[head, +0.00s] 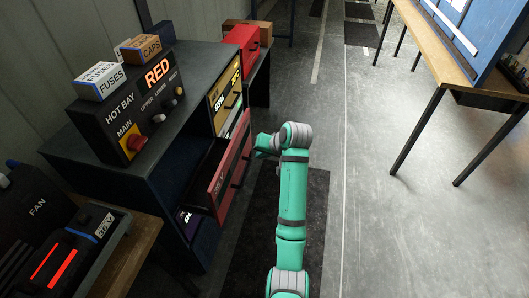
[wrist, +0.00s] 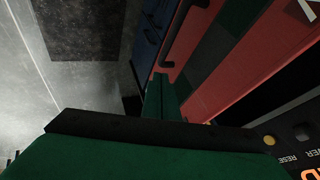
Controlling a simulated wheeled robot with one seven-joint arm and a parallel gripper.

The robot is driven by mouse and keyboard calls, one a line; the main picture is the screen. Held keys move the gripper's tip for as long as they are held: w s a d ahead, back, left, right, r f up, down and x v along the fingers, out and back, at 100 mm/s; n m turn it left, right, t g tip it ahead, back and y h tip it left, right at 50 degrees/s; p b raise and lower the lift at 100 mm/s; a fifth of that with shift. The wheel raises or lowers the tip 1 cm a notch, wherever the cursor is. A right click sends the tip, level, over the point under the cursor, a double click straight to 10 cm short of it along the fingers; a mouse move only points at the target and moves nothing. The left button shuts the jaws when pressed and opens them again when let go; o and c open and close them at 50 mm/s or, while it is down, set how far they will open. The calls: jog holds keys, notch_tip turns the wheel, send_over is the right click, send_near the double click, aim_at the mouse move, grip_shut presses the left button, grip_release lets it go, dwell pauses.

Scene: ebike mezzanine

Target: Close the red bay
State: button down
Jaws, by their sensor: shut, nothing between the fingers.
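The red bay is a red drawer (head: 226,178) low in the dark cabinet, pulled partly out so that a dark gap shows behind its front. In the wrist view its red front (wrist: 245,75) with a black bar handle (wrist: 183,35) fills the right side. My gripper (head: 262,147) is beside the outer face of the drawer, near its far upper part. In the wrist view the green fingers (wrist: 161,92) are together and empty, close to the red face. I cannot tell whether they touch it. A control box (head: 140,105) on the cabinet reads HOT BAY and RED.
A fan unit (head: 45,225) is at lower left. A wooden table (head: 447,55) stands at right. The floor between is clear, with a dark mat (head: 316,210).

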aim_at(243, 157)
jog(key=x, duration=0.6)
jog(key=shift+f, duration=0.2)
jog(key=shift+w+a+r, duration=0.1)
jog(key=shift+w+a, duration=0.1)
jog(key=shift+a, duration=0.3)
jog(key=shift+w+a+r, duration=0.1)
jog(key=shift+w+a, duration=0.15)
jog(key=shift+a, duration=0.3)
jog(key=shift+w+a, duration=0.25)
jog(key=shift+a, duration=0.45)
